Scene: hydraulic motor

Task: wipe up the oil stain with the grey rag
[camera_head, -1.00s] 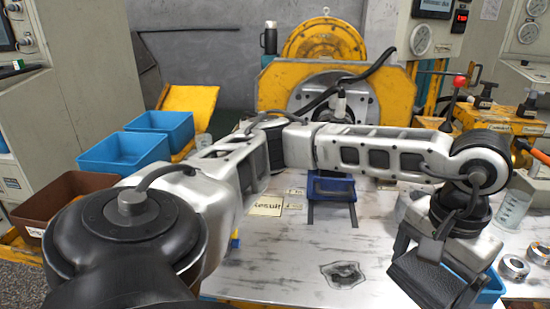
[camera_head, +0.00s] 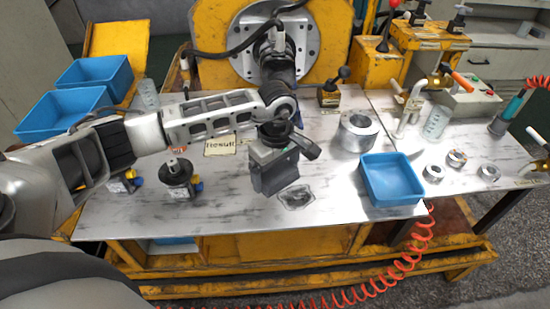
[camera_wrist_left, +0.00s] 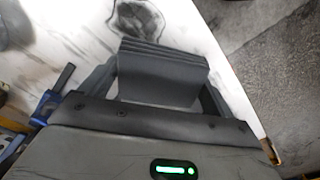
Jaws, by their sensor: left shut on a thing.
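The oil stain (camera_head: 297,198) is a dark, irregular patch on the light worktable (camera_head: 232,205), near its front edge. It also shows at the top of the left wrist view (camera_wrist_left: 138,20). My left gripper (camera_head: 276,160) is shut on the grey rag (camera_head: 274,180), a dark folded piece that hangs down between its fingers. The rag is close to the stain, at its upper left in the head view. In the left wrist view the rag (camera_wrist_left: 160,75) hides part of the stain. I cannot tell whether it touches the table. My right gripper is not in view.
A blue tray (camera_head: 392,203) stands right of the stain, with a metal cylinder (camera_head: 357,132) behind it. Several metal rings (camera_head: 456,159) lie further right. A black round part (camera_head: 176,178) stands to the left. The table front around the stain is clear.

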